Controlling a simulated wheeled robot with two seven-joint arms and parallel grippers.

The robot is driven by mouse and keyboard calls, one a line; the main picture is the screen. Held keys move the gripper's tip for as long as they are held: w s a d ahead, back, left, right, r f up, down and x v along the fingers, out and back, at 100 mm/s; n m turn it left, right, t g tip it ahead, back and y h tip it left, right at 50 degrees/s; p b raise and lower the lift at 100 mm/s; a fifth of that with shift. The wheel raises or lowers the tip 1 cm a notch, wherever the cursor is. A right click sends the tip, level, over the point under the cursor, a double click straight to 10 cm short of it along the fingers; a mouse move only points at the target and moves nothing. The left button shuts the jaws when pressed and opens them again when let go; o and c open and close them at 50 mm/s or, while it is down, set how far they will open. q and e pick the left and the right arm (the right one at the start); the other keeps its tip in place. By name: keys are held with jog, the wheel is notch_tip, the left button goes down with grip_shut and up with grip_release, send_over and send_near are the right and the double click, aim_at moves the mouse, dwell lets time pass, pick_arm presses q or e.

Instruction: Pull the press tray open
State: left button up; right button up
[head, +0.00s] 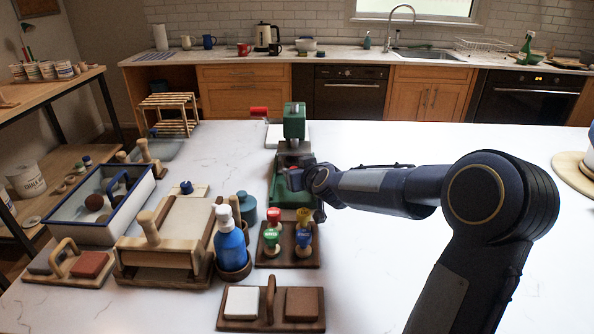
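The press is a green device (294,122) near the middle of the white table, with a red handle (259,112) out to its left. Its lower part is dark grey, and a green tray-like part (280,190) sits low at its front. My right gripper (298,181) reaches in from the right and is at the front right of the press, over or beside the green part. My wrist hides part of the tray and the fingertips, so I cannot tell whether they touch it or how far the tray is out. My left gripper is not in view.
In front of the press stand a wooden rack of coloured stamps (288,250), a blue bottle (231,246) and a block with two pads (271,306). A wooden slab roller (180,235) and a blue-rimmed bin (100,205) are left.

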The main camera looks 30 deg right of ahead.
jog(key=shift+w+d+f, duration=0.1)
jog(key=shift+w+f, duration=0.1)
jog(key=shift+w, duration=0.25)
jog(key=shift+c, duration=0.4)
